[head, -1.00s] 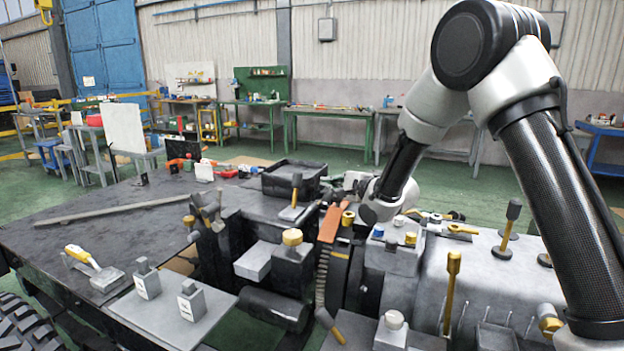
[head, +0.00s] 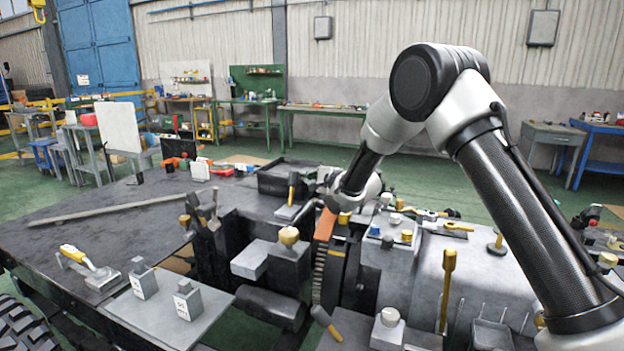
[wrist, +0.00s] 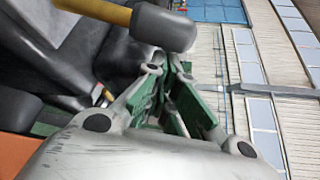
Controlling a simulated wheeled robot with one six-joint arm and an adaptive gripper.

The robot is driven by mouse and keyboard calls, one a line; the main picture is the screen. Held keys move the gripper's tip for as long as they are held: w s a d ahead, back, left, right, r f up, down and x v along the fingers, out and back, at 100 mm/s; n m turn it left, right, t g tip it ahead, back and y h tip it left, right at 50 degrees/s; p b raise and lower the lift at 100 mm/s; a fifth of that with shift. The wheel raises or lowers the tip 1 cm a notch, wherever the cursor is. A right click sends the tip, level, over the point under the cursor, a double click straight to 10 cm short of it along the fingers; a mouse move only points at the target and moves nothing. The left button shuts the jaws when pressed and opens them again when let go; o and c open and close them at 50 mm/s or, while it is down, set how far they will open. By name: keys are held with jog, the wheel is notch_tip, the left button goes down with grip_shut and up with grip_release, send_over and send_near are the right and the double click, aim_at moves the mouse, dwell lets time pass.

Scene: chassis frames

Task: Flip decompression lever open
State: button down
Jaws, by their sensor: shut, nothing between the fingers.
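A lever with a yellow shaft and a dark grey knob (head: 293,179) stands up from a small grey base near the middle of the machine. I take it for the decompression lever, but no label confirms this. In the wrist view a yellow shaft with a grey knob (wrist: 165,27), likely the same lever, crosses the top just beyond my fingers. My gripper (wrist: 170,72) is shut and empty, its green-padded fingers close to the knob. I cannot tell whether they touch. In the head view my gripper (head: 325,185) is just right of the lever, its fingertips hard to see.
A black tray (head: 285,178) sits behind the lever. An orange strip (head: 325,224) lies in front of the gripper. A brass-capped block (head: 289,237), a tall yellow lever (head: 446,285) and other fittings crowd the machine. The left deck holds a long bar (head: 110,211).

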aim_at(298, 173)
jog(key=shift+s, duration=0.1)
dwell(0.3)
jog(key=shift+s+a+r, duration=0.1)
jog(key=shift+s+r, duration=0.05)
jog(key=shift+s, duration=0.05)
jog(key=shift+s+a+r+n+t, duration=0.1)
jog(key=shift+s+r+n+t, duration=0.1)
jog(key=shift+n+t, duration=0.2)
jog(key=s+n, duration=0.1)
jog(key=s+n+t+y, duration=0.1)
jog(key=s+a+r+n, duration=0.1)
jog(key=shift+s+a+y, duration=0.1)
jog(key=shift+y, duration=0.2)
jog(key=shift+s+a+n+t+y, duration=0.25)
jog(key=shift+s+n+y, duration=0.05)
jog(key=shift+s+n, duration=0.45)
jog(key=shift+s+a+n+t+y, duration=0.3)
jog(key=shift+s+n, duration=0.35)
jog(key=shift+s, duration=0.15)
jog(key=shift+s+a+n+t+y, duration=0.25)
jog(key=shift+s+n+y, duration=0.05)
jog(key=shift+s+n, duration=0.45)
jog(key=shift+s, duration=0.1)
